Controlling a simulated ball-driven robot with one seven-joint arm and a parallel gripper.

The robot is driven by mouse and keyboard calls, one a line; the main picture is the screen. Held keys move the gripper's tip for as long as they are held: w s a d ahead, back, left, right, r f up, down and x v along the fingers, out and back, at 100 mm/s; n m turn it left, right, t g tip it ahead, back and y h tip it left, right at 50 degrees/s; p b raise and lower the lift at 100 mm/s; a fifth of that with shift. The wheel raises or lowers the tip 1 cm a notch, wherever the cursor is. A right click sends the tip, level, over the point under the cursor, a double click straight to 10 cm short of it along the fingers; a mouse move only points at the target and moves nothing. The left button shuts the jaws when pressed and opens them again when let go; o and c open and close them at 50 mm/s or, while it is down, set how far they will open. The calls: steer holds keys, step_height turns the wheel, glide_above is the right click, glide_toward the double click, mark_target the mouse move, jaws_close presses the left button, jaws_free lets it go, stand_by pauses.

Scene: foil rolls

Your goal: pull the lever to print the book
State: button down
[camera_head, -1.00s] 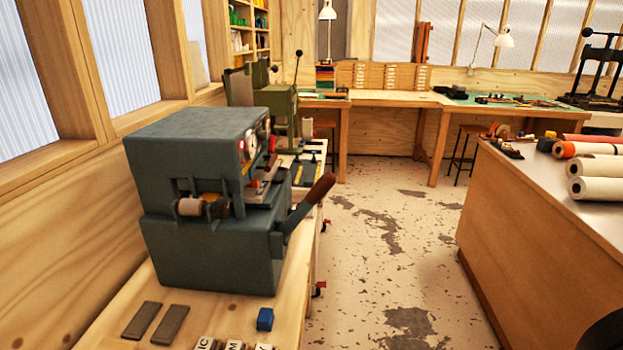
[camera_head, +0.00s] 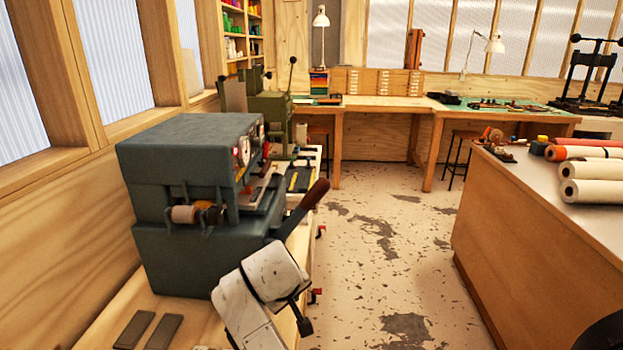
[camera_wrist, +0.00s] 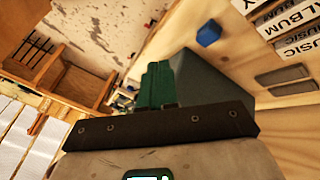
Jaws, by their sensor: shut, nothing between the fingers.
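The grey-blue press (camera_head: 190,165) stands on the wooden bench at the left of the head view. Its lever (camera_head: 315,194), with a brown handle, sticks up and right from the press's right side. My white arm rises at the bottom of the head view in front of the press, below the lever and apart from its handle. My gripper (camera_wrist: 158,72) shows in the wrist view with its green fingers together and nothing between them. The dark body of the press (camera_wrist: 208,78) lies behind the fingers there. I cannot make out the lever in the wrist view.
A blue block (camera_wrist: 209,33), lettered plates (camera_wrist: 287,18) and grey bars (camera_wrist: 285,80) lie on the bench. A green machine (camera_head: 270,100) stands behind the press. A counter (camera_head: 540,235) with rolls (camera_head: 590,190) is at right. The floor between is clear.

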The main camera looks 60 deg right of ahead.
steer(key=w+d+r+m, duration=0.1)
steer(key=w+d+r, duration=0.1)
steer(key=r, duration=0.8)
steer(key=w+d+r+m+g, duration=0.1)
steer(key=d+r, duration=0.4)
steer(key=r, duration=0.5)
steer(key=w+d+r+m, duration=0.3)
steer(key=r, duration=0.8)
steer(key=shift+d+g+h, duration=0.3)
steer(key=shift+d+g, duration=0.05)
steer(key=shift+g, duration=0.05)
steer(key=shift+w, duration=0.1)
steer(key=p, duration=0.2)
glide_toward(316, 184)
step_height(316, 184, down, 3)
steer(key=w, duration=0.2)
steer(key=shift+s+d+f+p, duration=0.25)
steer(key=shift+d+f, duration=0.15)
steer(key=shift+d, duration=0.2)
steer(key=shift+s+d+f+p, duration=0.1)
steer(key=shift+s+d+f, duration=0.1)
steer(key=shift+d+f, duration=0.3)
steer(key=shift+s+d+f, duration=0.35)
steer(key=shift+d, duration=0.25)
steer(key=shift+s, duration=0.1)
